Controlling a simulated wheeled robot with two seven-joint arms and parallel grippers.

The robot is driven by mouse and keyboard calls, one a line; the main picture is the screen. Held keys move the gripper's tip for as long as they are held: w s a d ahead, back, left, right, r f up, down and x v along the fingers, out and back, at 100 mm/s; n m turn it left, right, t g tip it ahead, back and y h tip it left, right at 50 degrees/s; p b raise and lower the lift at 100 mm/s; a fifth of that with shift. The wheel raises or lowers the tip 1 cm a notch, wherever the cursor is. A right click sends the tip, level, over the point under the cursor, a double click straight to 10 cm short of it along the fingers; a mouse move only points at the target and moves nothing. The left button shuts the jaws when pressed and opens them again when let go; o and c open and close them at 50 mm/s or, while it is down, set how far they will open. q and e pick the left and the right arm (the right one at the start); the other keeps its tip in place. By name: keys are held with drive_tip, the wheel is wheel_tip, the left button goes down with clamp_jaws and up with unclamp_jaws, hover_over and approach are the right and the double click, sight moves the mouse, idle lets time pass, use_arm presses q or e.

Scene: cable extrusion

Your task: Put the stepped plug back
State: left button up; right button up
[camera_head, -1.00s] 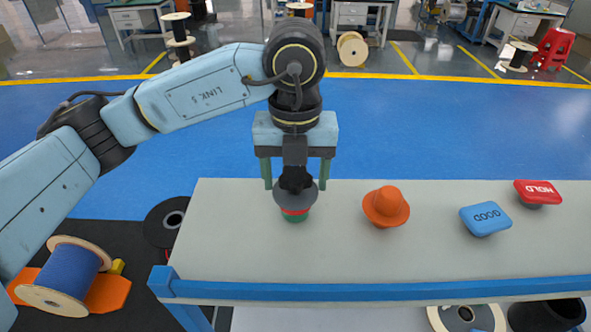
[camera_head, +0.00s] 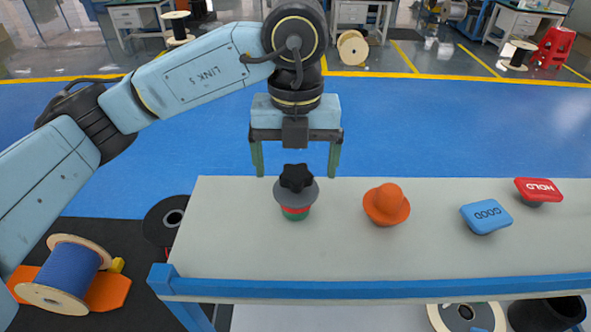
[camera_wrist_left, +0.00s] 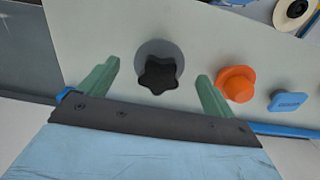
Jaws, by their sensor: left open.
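A stack with a black star-shaped knob (camera_head: 296,178) on a grey disc (camera_head: 281,194), above red and green layers (camera_head: 295,213), stands upright near the left end of the grey table. An orange stepped piece (camera_head: 387,205) with a rounded top and wide brim sits to its right. I cannot tell for sure which one is the stepped plug. My left gripper (camera_head: 297,174) is open and empty, above the knob, with its green fingers apart on either side. In the left wrist view the knob (camera_wrist_left: 159,75) shows beyond the fingertips, clear of both. The right gripper is not in view.
A blue GOOD block (camera_head: 486,217) and a red HOLD block (camera_head: 538,191) sit further right on the table (camera_head: 340,250), whose front edge has a blue rail (camera_head: 380,290). A blue cable spool (camera_head: 67,276) stands left of it.

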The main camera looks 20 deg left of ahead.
use_arm(q)
wheel_tip(320, 180, up, 10)
idle(0.3)
